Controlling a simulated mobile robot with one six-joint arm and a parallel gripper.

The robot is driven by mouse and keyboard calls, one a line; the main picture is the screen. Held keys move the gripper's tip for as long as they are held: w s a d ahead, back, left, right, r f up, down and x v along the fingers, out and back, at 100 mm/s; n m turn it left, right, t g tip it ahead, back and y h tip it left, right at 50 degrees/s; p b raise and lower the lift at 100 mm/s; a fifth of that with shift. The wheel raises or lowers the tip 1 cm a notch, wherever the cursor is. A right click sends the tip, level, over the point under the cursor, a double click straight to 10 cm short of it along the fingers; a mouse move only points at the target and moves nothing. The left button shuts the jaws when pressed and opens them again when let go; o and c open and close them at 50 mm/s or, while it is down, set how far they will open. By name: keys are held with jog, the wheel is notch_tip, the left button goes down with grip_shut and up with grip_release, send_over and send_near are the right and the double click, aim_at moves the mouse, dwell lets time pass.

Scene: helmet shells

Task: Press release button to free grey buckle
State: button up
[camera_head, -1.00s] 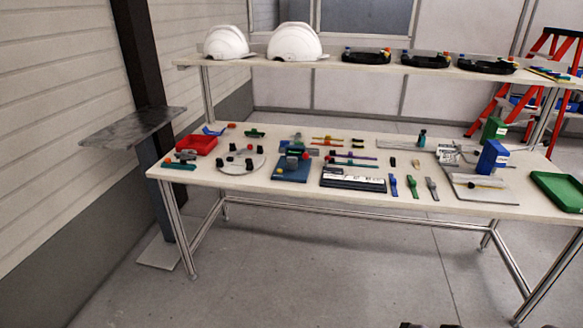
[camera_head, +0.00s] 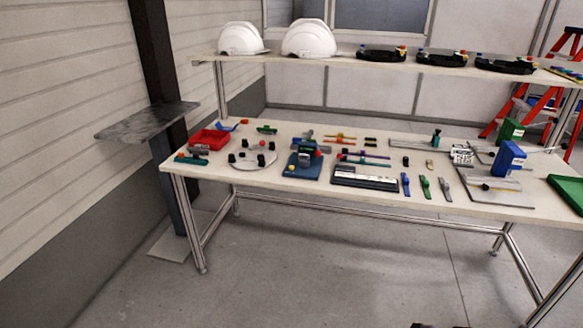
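A blue fixture (camera_head: 301,173) with a grey and dark green device (camera_head: 307,148) on it stands near the front edge of the workbench, left of its middle. A small yellow knob (camera_head: 291,168) and a red part (camera_head: 323,150) show on or beside it. Which part is the release button, and whether the grey buckle is in it, is too small to tell. A grey strap-like piece (camera_head: 444,190) lies to the right, beside a green one (camera_head: 425,187) and a blue one (camera_head: 405,184).
The workbench (camera_head: 225,187) also carries a red bin (camera_head: 209,140), a round grey plate (camera_head: 240,162), a green tray (camera_head: 570,190) and blue box (camera_head: 508,158). White helmet shells (camera_head: 309,38) sit on the shelf above. A metal ledge (camera_head: 146,120) juts out at left.

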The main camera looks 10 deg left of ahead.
jog(key=shift+c, duration=0.5)
grip_shut()
dwell(1.2)
